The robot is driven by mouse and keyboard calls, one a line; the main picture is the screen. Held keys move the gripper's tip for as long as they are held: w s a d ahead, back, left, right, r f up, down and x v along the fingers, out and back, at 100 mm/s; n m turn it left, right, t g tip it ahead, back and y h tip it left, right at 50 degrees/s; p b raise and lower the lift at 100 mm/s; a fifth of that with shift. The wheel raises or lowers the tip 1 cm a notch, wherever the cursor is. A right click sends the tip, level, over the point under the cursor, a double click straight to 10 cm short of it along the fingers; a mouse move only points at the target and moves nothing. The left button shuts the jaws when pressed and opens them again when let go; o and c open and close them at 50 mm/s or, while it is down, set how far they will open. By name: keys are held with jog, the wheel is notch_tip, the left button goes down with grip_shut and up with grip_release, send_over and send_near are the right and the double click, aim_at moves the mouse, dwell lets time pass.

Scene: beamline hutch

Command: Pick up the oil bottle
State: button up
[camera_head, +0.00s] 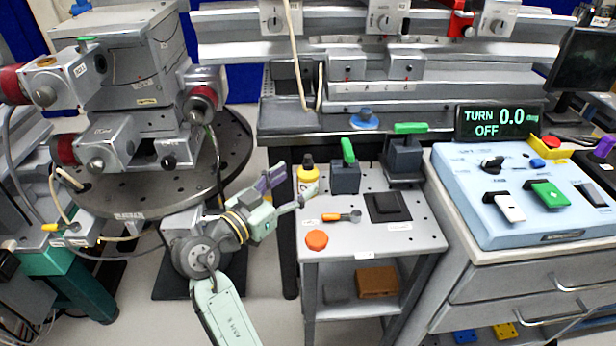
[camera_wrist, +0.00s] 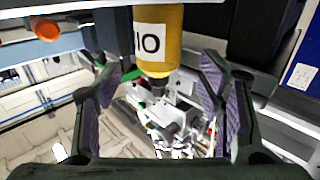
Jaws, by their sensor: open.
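The oil bottle (camera_head: 308,174) is yellow with a black cap and stands upright at the back left of the small grey cart top (camera_head: 365,232). My gripper (camera_head: 286,190) is open at the cart's left edge, beside the bottle, with one finger reaching in front of its lower part. In the wrist view the bottle (camera_wrist: 158,52) appears upside down, its white label marked in black, in line with the gap between my spread fingers (camera_wrist: 160,82). Clear space shows on both sides of it, and no finger is seen gripping it. Its base is out of that frame.
Two dark blocks with green handles (camera_head: 346,178) (camera_head: 404,158) stand right of the bottle. An orange knob (camera_head: 317,240), an orange-and-black tool (camera_head: 342,216) and a black pad (camera_head: 388,207) lie on the cart. A blue control panel (camera_head: 530,215) is at right, a round instrument table (camera_head: 190,170) at left.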

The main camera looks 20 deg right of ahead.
aim_at(301, 178)
jog(key=p+x, duration=0.1)
jog(key=x, duration=0.3)
jog(key=shift+w+d, duration=0.1)
jog(key=shift+d, duration=0.3)
jog(key=shift+f, duration=0.1)
jog(key=c, duration=1.4)
